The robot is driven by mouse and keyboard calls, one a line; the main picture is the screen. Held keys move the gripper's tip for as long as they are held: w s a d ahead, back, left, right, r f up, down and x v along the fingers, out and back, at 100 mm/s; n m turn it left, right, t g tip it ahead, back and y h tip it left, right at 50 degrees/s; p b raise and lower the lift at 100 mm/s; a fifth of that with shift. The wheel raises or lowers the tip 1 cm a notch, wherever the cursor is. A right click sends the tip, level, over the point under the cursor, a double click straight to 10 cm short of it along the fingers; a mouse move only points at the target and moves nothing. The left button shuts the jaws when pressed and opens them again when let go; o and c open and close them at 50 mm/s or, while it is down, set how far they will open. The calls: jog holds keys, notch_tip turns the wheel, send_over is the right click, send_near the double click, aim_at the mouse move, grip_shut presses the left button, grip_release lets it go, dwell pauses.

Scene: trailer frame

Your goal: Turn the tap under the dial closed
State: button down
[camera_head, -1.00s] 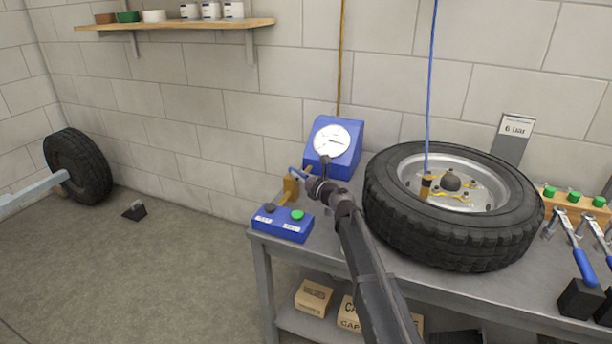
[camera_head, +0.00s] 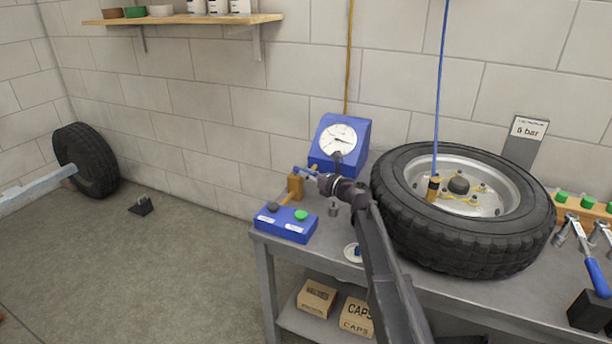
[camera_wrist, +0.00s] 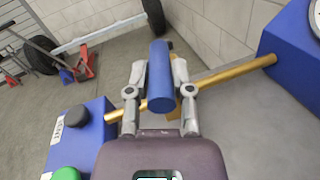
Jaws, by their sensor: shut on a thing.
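The tap has a brass body (camera_head: 294,187) and a blue handle (camera_head: 306,171). It stands on the bench below and left of the blue box with the white dial (camera_head: 338,139). The dial's needle points to the right. In the wrist view the blue handle (camera_wrist: 160,80) lies between the two fingers of my gripper (camera_wrist: 158,88), which is shut on it. There the handle appears to lie across the brass pipe (camera_wrist: 230,72). In the head view my gripper (camera_head: 319,178) reaches the handle from the right. The fingers and arm partly hide the tap.
A blue box with a black and a green button (camera_head: 286,224) sits just in front of the tap. A big tyre (camera_head: 470,225) lies to the right on the bench (camera_head: 277,243). A small white dish (camera_head: 349,256) is beside my arm.

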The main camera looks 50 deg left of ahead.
jog(key=shift+w, duration=0.25)
jog(key=c, duration=0.5)
grip_release()
jog(key=shift+s, duration=0.1)
jog(key=shift+s+a, duration=0.15)
